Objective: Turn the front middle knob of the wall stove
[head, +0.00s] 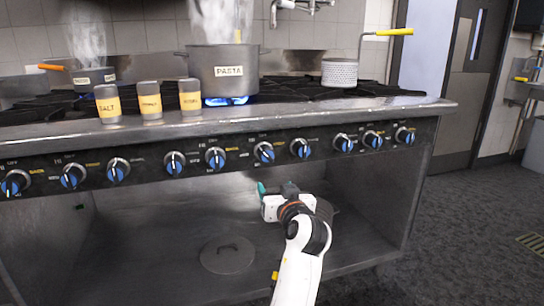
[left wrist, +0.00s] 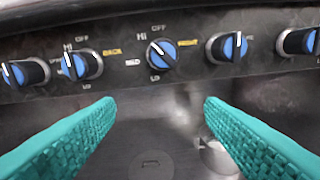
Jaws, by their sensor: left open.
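The stove's front panel carries a row of black knobs with blue faces. In the head view, a middle knob (head: 264,152) is above my left gripper (head: 263,189). In the left wrist view, a knob (left wrist: 160,54) with a white pointer line tilted to the upper left is centred ahead, beyond the fingertips. OFF, HI, MED and LO marks and a yellow label surround it; the label is too blurred to read surely. My left gripper (left wrist: 158,103) has its teal fingers wide apart, empty, below the knob and not touching it. My right gripper is not in view.
Neighbouring knobs (left wrist: 82,65) (left wrist: 228,47) sit close on either side. A PASTA pot (head: 222,72) stands over a lit blue flame. Several yellow-labelled shakers (head: 150,101) line the stove's front ledge. Below the panel is an open shelf (head: 150,240) with a round lid (head: 228,255).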

